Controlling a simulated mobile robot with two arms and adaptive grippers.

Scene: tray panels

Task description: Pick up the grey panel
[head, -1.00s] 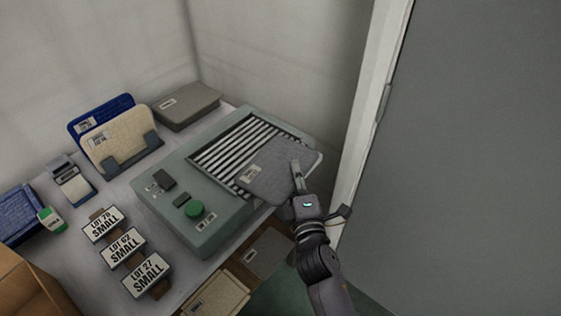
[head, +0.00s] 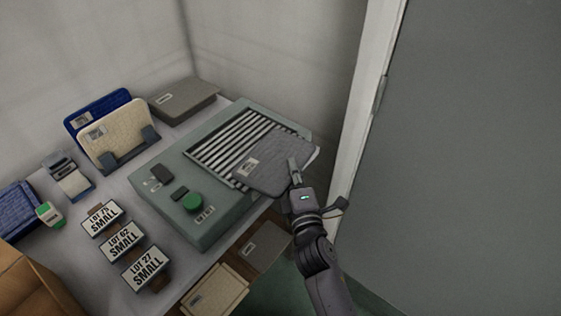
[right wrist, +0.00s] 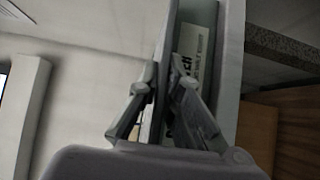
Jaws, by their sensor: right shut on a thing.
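The grey panel (head: 272,163) with a small white label lies over the right end of the slatted green-grey machine in the head view. My right gripper (head: 293,166) is shut on the panel's right-hand edge. In the right wrist view, my right gripper's two fingers (right wrist: 166,105) show close up, with a pale surface and partly hidden lettering behind them. I cannot tell whether the panel touches the slats. My left gripper is not in view.
The machine (head: 190,232) has a green button (head: 192,202). Another grey panel (head: 185,98) lies at the back. Blue and cream panels stand in a rack (head: 128,155). Lot signs (head: 122,242) stand in front. A wall edge (head: 362,110) rises close on the right.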

